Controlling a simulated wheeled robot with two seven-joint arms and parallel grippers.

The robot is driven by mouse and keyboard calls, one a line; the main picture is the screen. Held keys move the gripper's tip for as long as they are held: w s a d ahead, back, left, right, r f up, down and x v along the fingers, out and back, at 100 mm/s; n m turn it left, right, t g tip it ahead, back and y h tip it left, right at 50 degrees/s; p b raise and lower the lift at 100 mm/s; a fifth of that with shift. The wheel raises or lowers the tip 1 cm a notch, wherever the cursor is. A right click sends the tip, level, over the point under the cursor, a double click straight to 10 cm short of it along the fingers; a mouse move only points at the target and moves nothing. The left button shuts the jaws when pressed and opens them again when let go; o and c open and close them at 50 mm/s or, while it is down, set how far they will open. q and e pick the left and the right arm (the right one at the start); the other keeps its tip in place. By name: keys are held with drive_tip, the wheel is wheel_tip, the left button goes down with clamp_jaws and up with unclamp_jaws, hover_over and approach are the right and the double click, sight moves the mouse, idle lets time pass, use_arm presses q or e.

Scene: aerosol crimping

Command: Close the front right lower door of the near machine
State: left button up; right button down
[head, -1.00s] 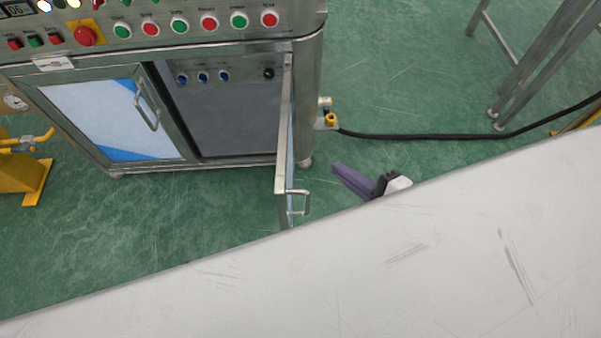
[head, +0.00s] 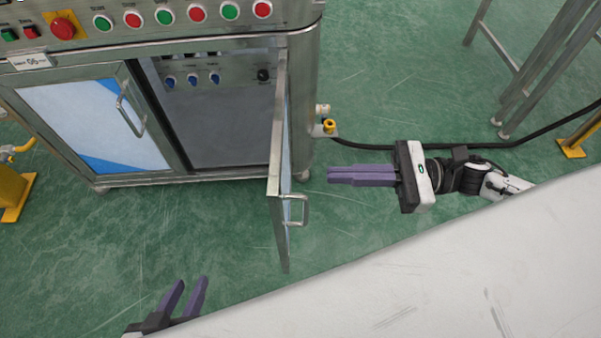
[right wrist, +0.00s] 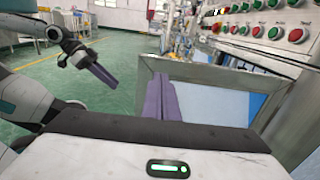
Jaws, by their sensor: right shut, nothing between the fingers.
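The near machine's front right lower door (head: 279,170) stands wide open, swung out from the cabinet front and seen nearly edge-on in the head view. Its handle (head: 296,209) faces right. The opening beside it shows a grey inner panel (head: 225,125). My right gripper (head: 329,175) is shut and empty, to the right of the door, its fingers pointing left toward it with a gap visible. In the right wrist view the door (right wrist: 215,98) shows a metal frame and pale blue panel just beyond the fingers. My left gripper (head: 192,280) is open and empty, low, left of the door.
The left lower door (head: 85,120) of the machine is shut. A yellow-capped fitting (head: 328,127) sticks out at the machine's right side, with a black hose (head: 430,143) running right across the floor. Metal legs (head: 540,75) stand at the upper right. Green floor (head: 390,80) between is clear.

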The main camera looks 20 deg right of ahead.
sight(280, 175)
drive_tip(key=x, duration=0.8)
drive_tip(key=shift+w+a, duration=0.1)
drive_tip(key=shift+a, duration=0.05)
